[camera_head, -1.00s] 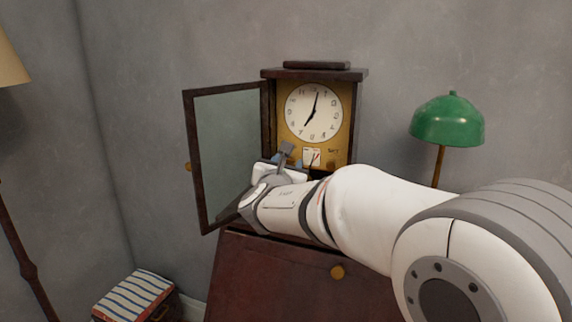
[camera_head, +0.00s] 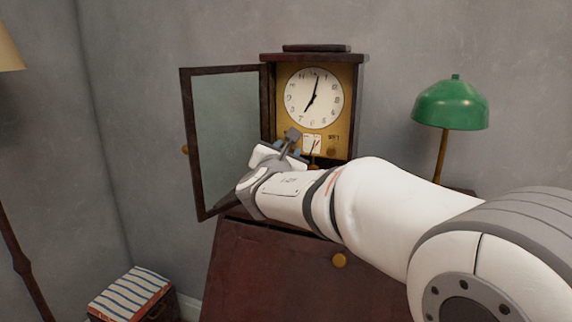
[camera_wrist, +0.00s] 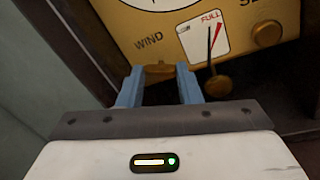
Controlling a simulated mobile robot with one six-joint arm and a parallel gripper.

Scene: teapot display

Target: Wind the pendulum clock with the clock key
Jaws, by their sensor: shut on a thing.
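The pendulum clock (camera_head: 355,105) stands on a dark wooden cabinet with its glass door (camera_head: 225,140) swung open to the left. My gripper (camera_wrist: 160,76) is at the lower left of the brass dial plate, its blue fingers shut on a small brass piece, the clock key (camera_wrist: 159,70), below the word WIND. Whether the key is seated in the winding hole cannot be seen. A small gauge (camera_wrist: 205,36) shows a dark, nearly upright needle left of the red FULL mark. In the head view, my gripper (camera_head: 291,148) partly hides the lower clock; the key cannot be made out there.
A brass knob (camera_wrist: 267,33) by the SET label is right of the gauge. The pendulum bob (camera_wrist: 218,86) hangs below it, close to my right finger. A green lamp (camera_head: 452,105) stands right of the clock. A striped-top box (camera_head: 130,293) sits lower left.

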